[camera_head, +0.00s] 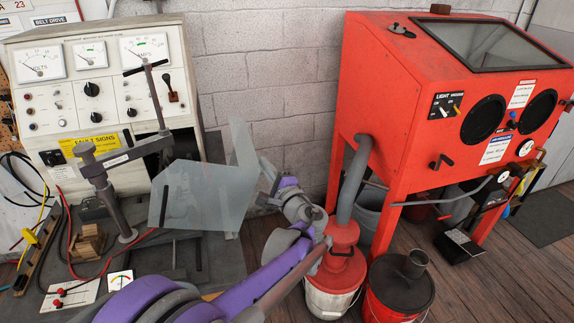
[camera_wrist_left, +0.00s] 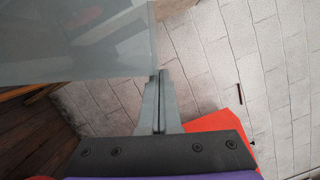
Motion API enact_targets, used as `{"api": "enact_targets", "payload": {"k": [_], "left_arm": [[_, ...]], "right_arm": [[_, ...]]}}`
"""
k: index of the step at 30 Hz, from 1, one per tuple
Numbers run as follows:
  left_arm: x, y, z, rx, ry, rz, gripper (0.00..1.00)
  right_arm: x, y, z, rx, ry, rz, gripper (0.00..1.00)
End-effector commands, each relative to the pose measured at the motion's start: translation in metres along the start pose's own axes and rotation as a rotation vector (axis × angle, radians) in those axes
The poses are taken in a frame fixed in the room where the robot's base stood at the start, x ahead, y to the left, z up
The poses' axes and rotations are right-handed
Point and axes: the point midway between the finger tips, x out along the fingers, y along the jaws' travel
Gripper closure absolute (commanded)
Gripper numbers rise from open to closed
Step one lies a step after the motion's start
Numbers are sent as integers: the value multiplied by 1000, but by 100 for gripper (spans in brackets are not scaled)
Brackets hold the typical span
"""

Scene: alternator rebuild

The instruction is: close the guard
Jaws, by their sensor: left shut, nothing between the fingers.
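The guard (camera_head: 208,195) is a clear grey sheet with bent panels at the test bench, in the head view. One panel stands up at its right (camera_head: 242,145). My left gripper (camera_head: 266,168) is just right of the guard, its fingers shut and empty. In the left wrist view the guard (camera_wrist_left: 75,40) fills the upper left, and its right edge runs down to the shut fingertips (camera_wrist_left: 161,76). I cannot tell whether they touch. My right gripper is not in view.
The test bench (camera_head: 100,85) with dials stands at the left, with a clamp post (camera_head: 105,185) beside the guard. A red blast cabinet (camera_head: 385,100) stands at the right. Red buckets (camera_head: 398,285) are on the wooden floor near my left arm.

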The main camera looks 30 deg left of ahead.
Motion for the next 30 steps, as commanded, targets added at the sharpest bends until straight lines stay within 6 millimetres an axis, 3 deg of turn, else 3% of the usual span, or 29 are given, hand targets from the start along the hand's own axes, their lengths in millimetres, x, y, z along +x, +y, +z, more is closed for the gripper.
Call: {"api": "enact_targets", "payload": {"k": [3,12,19,30], "left_arm": [[8,-5,31,-95,-6,23,100],[20,4,80,-275,-3,68,100],[24,10,98,-343,-2,86,100],[26,13,102,-360,-2,91,100]], "right_arm": [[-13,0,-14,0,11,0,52],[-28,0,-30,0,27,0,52],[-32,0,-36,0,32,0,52],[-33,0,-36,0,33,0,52]]}}
